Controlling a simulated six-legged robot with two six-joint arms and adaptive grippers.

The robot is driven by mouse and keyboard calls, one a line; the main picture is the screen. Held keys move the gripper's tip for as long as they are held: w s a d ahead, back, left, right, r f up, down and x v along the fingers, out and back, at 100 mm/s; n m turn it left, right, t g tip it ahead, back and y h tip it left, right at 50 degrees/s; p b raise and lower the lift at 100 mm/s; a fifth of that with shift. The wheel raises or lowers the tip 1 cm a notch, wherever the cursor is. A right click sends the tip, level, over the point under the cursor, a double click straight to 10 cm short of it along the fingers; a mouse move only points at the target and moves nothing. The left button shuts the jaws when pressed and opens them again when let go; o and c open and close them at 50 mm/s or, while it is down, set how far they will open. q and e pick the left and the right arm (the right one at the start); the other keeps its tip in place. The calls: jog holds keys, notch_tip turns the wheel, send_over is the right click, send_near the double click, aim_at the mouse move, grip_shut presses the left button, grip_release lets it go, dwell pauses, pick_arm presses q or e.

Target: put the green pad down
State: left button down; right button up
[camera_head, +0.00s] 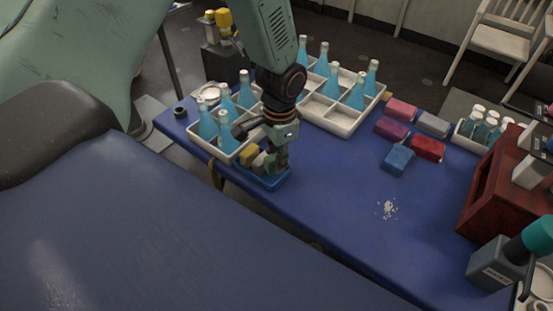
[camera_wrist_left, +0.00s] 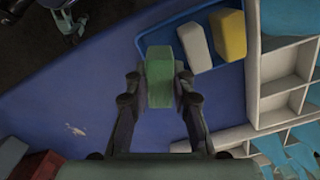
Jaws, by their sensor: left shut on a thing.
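The green pad (camera_wrist_left: 159,84) is between the two fingers of my left gripper (camera_wrist_left: 158,90), which is shut on it. In the wrist view its far end overlaps a blue tray (camera_wrist_left: 226,77). A white pad (camera_wrist_left: 194,47) and a yellow pad (camera_wrist_left: 229,35) lie side by side in that tray, right of the green pad. In the head view my left gripper (camera_head: 270,162) points down over the blue tray (camera_head: 270,183) near the table's front edge. I cannot tell whether the green pad touches the tray floor. My right gripper is not in view.
A white divided crate with blue bottles (camera_head: 213,150) stands close beside the tray; another (camera_head: 340,122) is behind. Several red, purple, grey and blue packs (camera_head: 397,160) lie to the right, near a red box (camera_head: 490,190).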

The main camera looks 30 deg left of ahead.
pick_arm(q)
jog(key=shift+w+a+f, duration=0.25)
jog(key=shift+f, duration=0.15)
jog(key=shift+s+d+f, duration=0.15)
jog(key=shift+s, duration=0.1)
jog(key=shift+w+f, duration=0.2)
jog(key=shift+f, duration=0.2)
jog(key=c, duration=1.5)
grip_release()
jog(key=o, duration=0.3)
jog(key=shift+s+r, duration=0.1)
jog(key=shift+s, duration=0.05)
jog(key=shift+o, duration=0.3)
